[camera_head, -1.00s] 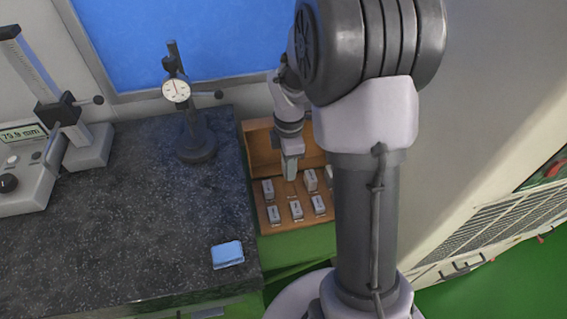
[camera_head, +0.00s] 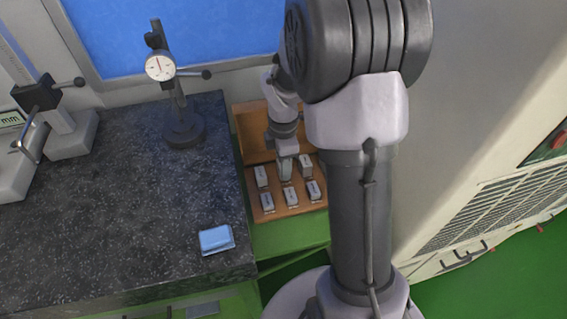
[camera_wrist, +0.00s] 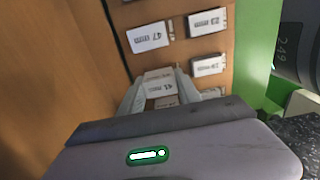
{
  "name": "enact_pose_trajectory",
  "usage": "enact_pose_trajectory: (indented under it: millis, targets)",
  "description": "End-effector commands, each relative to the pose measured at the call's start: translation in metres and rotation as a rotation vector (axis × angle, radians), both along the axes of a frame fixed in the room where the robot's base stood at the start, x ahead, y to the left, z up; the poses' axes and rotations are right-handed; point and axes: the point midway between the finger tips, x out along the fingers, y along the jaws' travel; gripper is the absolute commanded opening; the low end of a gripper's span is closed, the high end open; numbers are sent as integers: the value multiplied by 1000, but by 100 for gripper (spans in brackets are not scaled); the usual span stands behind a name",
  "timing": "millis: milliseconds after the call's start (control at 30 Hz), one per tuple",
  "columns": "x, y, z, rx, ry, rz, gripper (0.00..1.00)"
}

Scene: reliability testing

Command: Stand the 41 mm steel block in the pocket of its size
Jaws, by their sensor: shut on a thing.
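My gripper (camera_wrist: 170,92) is shut on a pale steel block (camera_wrist: 160,76) with a label that seems to read 41 mm. In the head view my gripper (camera_head: 286,167) points down over the middle of the far row of the brown wooden tray (camera_head: 258,216), between two standing blocks. The held block's lower end is hidden, so I cannot tell whether it is in the pocket or just above it.
Neighbouring labelled blocks stand close by: 47 mm (camera_wrist: 150,37), 23 mm (camera_wrist: 207,22) and another (camera_wrist: 208,66). The tray's raised wooden back (camera_head: 250,135) is near the gripper. A dark granite table (camera_head: 120,215) with a dial gauge (camera_head: 160,67) and blue cloth (camera_head: 216,240) lies left.

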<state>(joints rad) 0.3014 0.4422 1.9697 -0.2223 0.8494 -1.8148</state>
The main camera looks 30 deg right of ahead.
Motion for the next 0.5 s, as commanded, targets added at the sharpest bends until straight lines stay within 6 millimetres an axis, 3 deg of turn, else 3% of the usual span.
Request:
enact_pose_trajectory:
  millis: [500]
  targets:
    - [0, 0, -10, 0, 0, 0, 0]
